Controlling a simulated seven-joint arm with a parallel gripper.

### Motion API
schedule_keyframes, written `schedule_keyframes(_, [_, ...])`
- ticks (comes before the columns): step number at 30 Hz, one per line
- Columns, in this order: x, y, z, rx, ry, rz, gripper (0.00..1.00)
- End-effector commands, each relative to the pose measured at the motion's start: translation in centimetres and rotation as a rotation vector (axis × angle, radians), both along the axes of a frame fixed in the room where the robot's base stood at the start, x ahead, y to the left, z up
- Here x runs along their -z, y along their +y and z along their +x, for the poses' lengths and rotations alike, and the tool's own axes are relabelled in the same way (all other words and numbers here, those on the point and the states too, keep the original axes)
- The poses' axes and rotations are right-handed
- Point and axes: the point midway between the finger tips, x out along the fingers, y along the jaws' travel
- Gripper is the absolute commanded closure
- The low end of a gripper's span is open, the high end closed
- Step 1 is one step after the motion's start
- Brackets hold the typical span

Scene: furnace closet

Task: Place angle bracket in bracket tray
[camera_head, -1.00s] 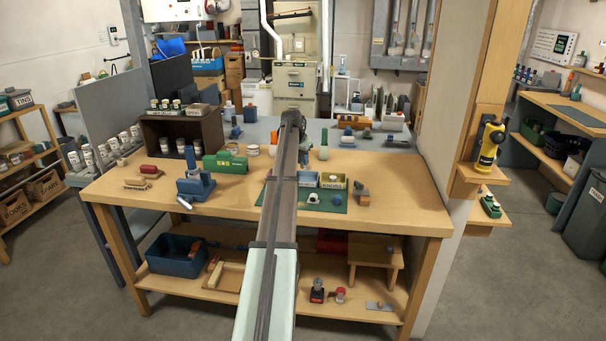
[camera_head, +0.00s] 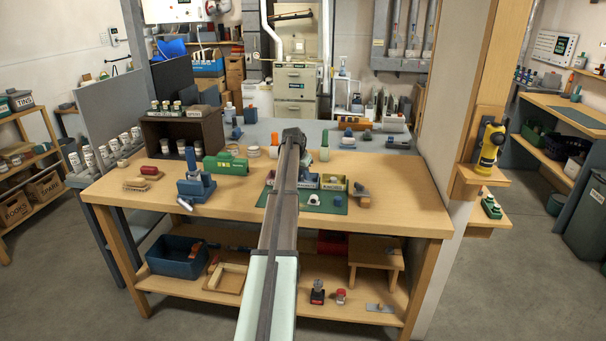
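A small yellow tray (camera_head: 333,187) with a dark label, which seems to be the bracket tray, stands at the back of the green mat (camera_head: 330,206) on the workbench. I cannot pick out the angle bracket for sure; a small pale piece (camera_head: 314,199) lies on the mat in front of the trays. My arm reaches over the bench, and its dark far end (camera_head: 292,137) is above the bench to the left of the yellow tray. My gripper's fingers are hidden behind the arm, so I cannot see whether they hold anything.
A blue vise-like tool (camera_head: 195,184) and a green box (camera_head: 226,164) stand left of my arm. A brown-and-grey tool (camera_head: 361,194) stands at the mat's right edge. The bench's right side is clear.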

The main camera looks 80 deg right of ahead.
Motion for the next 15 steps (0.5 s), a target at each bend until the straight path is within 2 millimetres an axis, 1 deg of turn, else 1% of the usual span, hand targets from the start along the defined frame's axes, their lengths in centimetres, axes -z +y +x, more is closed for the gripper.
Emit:
schedule_keyframes(1, [-0.03,-0.01,0.00,0.000,0.000,0.000,0.76])
schedule_keyframes(6, [-0.03,0.00,0.00,0.000,0.000,0.000,0.60])
schedule_keyframes(7, [-0.03,0.00,0.00,0.000,0.000,0.000,0.59])
schedule_keyframes(15, [-0.21,-0.01,0.01,0.000,0.000,0.000,0.59])
